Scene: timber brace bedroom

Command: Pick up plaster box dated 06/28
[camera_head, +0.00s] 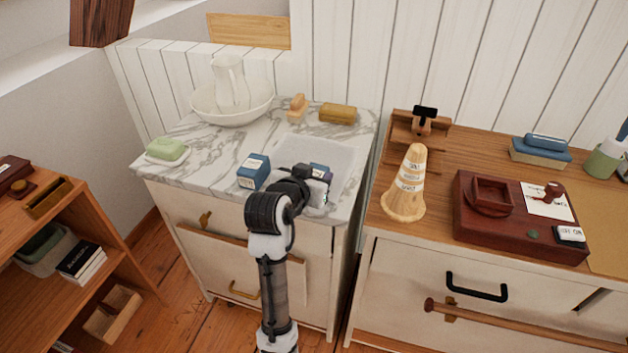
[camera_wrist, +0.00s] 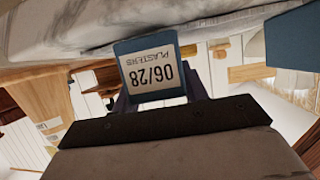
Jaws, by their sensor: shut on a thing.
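The plaster box (camera_wrist: 152,72) is blue with a white label reading "06/28 PLASTERS", upside down in the wrist view. My gripper (camera_wrist: 158,90) is shut on it. In the head view my gripper (camera_head: 314,178) is over the front of the marble top, and the held box (camera_head: 321,170) is partly hidden behind it. I cannot tell whether the box touches the surface beneath. A second blue box (camera_head: 253,172) with a white label stands on the marble just left of my gripper. Its label is too small to read.
A pale tray (camera_head: 335,153) lies on the marble washstand (camera_head: 215,152). A pitcher in a bowl (camera_head: 230,100), green soap (camera_head: 167,150), a brush (camera_head: 298,107) and a yellow sponge-like block (camera_head: 338,112) surround it. A labelled wooden cone (camera_head: 407,187) stands on the right cabinet.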

